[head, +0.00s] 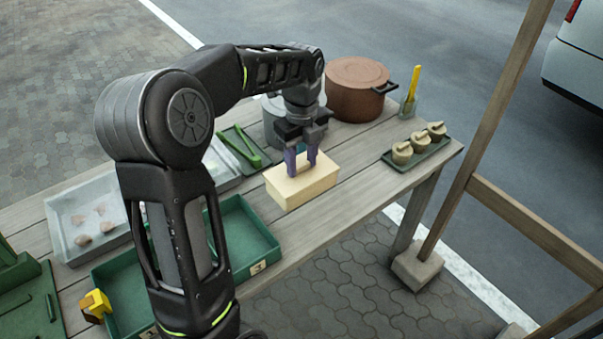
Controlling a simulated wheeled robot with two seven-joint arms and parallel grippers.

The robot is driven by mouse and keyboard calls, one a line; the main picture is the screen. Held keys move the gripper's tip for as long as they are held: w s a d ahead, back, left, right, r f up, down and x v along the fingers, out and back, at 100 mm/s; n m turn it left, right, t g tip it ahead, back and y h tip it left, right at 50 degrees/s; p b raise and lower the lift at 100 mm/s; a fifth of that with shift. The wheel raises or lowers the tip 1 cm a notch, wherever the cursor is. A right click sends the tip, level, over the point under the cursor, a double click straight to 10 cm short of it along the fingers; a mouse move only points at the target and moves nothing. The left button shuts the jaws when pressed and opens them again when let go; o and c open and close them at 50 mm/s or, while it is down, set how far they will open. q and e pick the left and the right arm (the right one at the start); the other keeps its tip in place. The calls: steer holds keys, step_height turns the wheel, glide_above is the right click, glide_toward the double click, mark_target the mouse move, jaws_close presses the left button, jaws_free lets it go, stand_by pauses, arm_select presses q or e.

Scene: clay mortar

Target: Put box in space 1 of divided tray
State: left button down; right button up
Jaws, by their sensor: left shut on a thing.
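The box (305,190) is pale yellow and sits on the wooden table, right of the green tray. My left gripper (302,165) points down onto it from above and is shut on it, the fingers at its top. The green divided tray (255,224) lies to the left of the box; my left arm covers its middle. A small number label shows on its front edge, too small to read surely. My right gripper is not in view.
A brown pot (357,88) and a grey pot (272,122) stand behind the gripper. A small tray with several pale items (421,153) is at the right end. A clear bin (90,215) and yellow block (96,303) are at left.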

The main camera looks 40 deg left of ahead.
arm_select(q)
steer(key=shift+r, duration=0.2)
steer(key=shift+d+f, duration=0.1)
stand_by(0.4)
steer(key=w+d+f+n, duration=0.2)
steer(key=d+f+n, duration=0.1)
steer(key=d+n, duration=0.5)
steer(key=w+d+f+n, duration=0.2)
steer(key=w+d+n, duration=0.1)
steer(key=d+n, duration=0.6)
steer(key=n, duration=0.4)
steer(key=shift+d+f, duration=0.25)
steer(key=shift+f, duration=0.15)
